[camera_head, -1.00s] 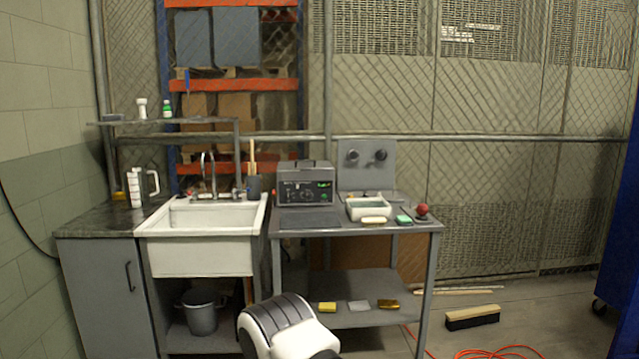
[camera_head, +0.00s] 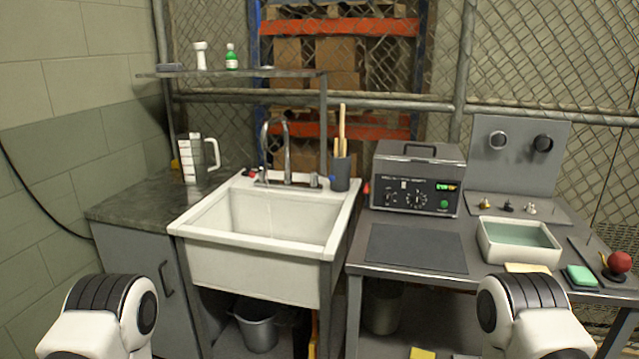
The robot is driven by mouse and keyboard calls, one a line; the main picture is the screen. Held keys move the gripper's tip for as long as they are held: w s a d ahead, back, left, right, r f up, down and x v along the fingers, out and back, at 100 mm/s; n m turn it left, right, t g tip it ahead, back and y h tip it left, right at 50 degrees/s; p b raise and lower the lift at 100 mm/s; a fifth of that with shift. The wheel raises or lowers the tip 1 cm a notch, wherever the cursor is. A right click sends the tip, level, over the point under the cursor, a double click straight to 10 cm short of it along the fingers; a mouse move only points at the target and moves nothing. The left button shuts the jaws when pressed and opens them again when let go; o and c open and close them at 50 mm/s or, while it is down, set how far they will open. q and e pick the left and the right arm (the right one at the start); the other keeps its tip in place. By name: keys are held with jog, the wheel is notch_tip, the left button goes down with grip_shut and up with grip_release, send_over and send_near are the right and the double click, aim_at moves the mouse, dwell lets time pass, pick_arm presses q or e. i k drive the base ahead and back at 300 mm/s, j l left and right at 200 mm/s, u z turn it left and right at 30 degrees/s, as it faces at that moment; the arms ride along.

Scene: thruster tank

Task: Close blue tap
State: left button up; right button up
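A white sink (camera_head: 262,268) stands left of centre, with a grey curved faucet (camera_head: 287,150) at its back edge. A small blue part, which looks like the blue tap (camera_head: 331,180), shows at the right of the faucet, close beside a dark grey cup. It is too small to tell how it is turned. A red part, which looks like the red tap (camera_head: 249,173), sits at the left of the faucet. White and black links of my two arms show at the bottom left and bottom right. Neither of my grippers is in view.
The dark grey cup (camera_head: 341,174) with wooden handles stands behind the sink's right corner. A white jug (camera_head: 191,160) is on the left counter. A shelf (camera_head: 240,74) hangs above. The right table holds a grey device (camera_head: 417,180) and a tray (camera_head: 518,257).

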aim_at(314, 174)
jog(key=i+j, duration=0.35)
jog(key=i, duration=0.15)
jog(key=i+j, duration=0.4)
jog(key=i, duration=0.1)
